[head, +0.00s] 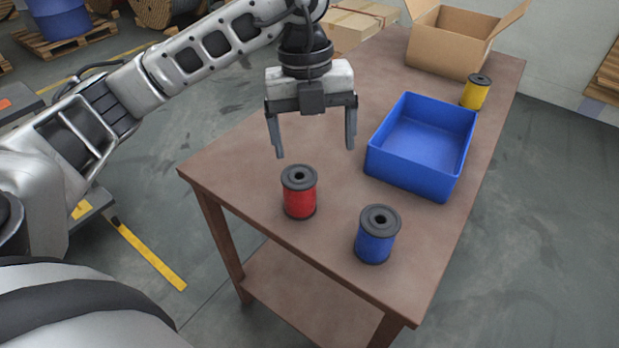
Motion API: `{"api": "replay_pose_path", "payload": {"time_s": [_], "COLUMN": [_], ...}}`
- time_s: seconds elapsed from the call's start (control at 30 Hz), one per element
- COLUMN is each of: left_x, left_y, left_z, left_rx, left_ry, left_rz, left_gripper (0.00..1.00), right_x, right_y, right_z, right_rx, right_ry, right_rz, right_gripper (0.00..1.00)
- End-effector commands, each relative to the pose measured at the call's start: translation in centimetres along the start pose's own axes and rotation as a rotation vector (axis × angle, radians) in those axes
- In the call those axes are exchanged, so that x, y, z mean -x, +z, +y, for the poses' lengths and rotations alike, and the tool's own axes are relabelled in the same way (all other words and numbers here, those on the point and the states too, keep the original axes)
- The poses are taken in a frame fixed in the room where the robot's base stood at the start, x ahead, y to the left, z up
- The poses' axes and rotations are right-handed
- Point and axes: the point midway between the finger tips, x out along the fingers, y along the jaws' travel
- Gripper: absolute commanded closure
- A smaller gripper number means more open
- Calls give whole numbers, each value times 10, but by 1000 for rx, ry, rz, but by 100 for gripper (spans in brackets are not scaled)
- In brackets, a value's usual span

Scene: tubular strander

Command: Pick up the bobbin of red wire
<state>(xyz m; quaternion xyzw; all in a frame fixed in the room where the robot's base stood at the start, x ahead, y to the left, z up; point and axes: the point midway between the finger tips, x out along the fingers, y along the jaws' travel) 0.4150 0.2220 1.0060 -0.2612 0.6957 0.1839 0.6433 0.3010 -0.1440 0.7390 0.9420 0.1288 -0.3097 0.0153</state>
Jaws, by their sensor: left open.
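The bobbin of red wire (299,198) stands upright on the brown table, near its front left edge. It has black flanges and a hole in its top. My left gripper (315,152) hangs above the table with its fingers pointing down, open and empty. In the picture its fingertips are just above the red bobbin's top, and the bobbin is not between them. The right gripper is not in view.
A blue-wire bobbin (375,240) stands right of the red one. An empty blue bin (428,187), a yellow-wire bobbin (475,92) and an open cardboard box (448,52) are farther back on the table (240,165). The table's left part is clear.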

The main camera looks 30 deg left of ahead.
Motion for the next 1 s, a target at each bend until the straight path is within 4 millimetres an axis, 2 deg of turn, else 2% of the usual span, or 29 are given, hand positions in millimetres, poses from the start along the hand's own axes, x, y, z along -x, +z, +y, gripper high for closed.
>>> {"api": "replay_pose_path", "payload": {"time_s": [0.07, 0.17, 0.6, 0.87, 1.0], "left_x": [13, 11, -73, -92, -110], "left_y": [15, 22, 31, 34, 40], "left_z": [13, 21, 28, 30, 34], "left_rx": [66, 104, 102, 101, 102], "left_ry": [51, 80, 80, 78, 81], "left_rz": [-75, -108, -106, -106, -105], "left_gripper": [13, 13, 13, 13, 13], "right_x": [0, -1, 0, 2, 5], "right_y": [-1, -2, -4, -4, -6], "right_z": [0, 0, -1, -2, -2], "right_rx": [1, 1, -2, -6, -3], "right_ry": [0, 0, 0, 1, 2], "right_rz": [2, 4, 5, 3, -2], "right_gripper": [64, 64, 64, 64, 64]}}
